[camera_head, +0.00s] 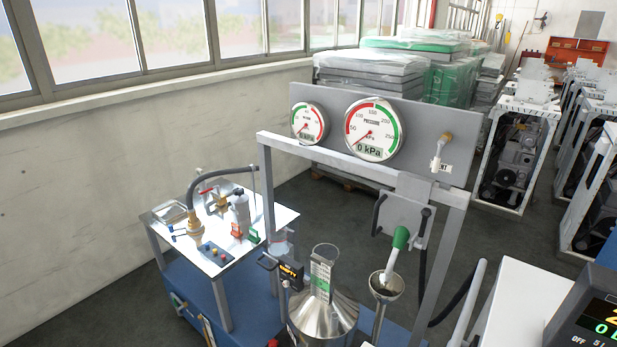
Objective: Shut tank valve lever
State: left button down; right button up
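A metal tank (322,316) with a conical top and a clear neck with a green scale stands at the bottom middle. On the white-topped side table (215,262) are brass fittings, a curved hose, a red lever-like handle (208,190) and small blue handles (180,237). I cannot tell which of these is the tank valve lever, or whether it is open or shut. Neither of my grippers is in view.
A grey frame (452,236) carries two round gauges (374,128), the larger reading 0 kPa. A white dispenser cabinet (525,300) stands at right. Open floor lies beyond the frame.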

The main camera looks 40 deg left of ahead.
aim_at(208, 190)
jog(key=j+u, duration=0.1)
jog(key=u, duration=0.25)
jog(key=j+u, duration=0.1)
jog(key=u, duration=0.25)
